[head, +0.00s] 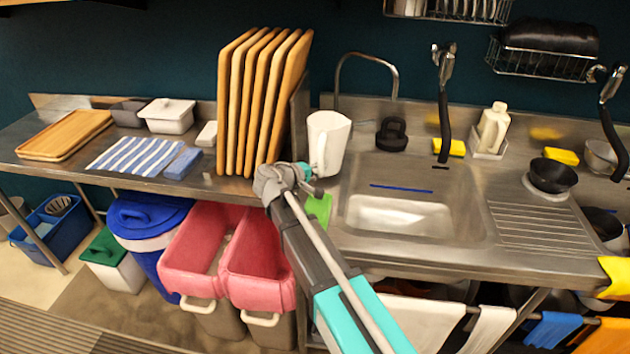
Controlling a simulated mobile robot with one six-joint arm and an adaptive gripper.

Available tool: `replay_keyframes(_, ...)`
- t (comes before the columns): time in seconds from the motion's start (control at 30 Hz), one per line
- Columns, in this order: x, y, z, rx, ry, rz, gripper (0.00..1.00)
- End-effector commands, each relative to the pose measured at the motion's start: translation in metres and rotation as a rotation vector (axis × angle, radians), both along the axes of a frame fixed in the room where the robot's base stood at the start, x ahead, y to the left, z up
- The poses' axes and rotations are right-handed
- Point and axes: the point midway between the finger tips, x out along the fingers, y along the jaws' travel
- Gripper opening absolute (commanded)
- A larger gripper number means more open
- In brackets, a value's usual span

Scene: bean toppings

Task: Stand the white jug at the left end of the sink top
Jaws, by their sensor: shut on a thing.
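The white jug (331,140) is upright at the left end of the steel sink top (350,255), just right of the upright wooden boards. Its handle side faces my gripper. My gripper (312,182) is at the front left of the jug, low by its handle, and is shut on the jug. The fingertips are small in this view and the exact grip is hard to make out. I cannot tell whether the jug's base touches the steel.
Several wooden boards (262,95) stand close on the left. The tap (367,58) rises behind the jug, and a black object (391,135) sits to its right. The sink basin (400,210) lies at the front right. A green item (318,208) is near the front edge.

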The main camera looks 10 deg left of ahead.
Motion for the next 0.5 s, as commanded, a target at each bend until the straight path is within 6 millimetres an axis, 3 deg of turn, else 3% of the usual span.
replay_keyframes(0.2, 0.0, -0.001, -0.021, 0.0, 0.0, 0.0, 0.0)
replay_keyframes(0.5, 0.0, -0.001, -0.023, 0.0, 0.0, -0.001, 0.0)
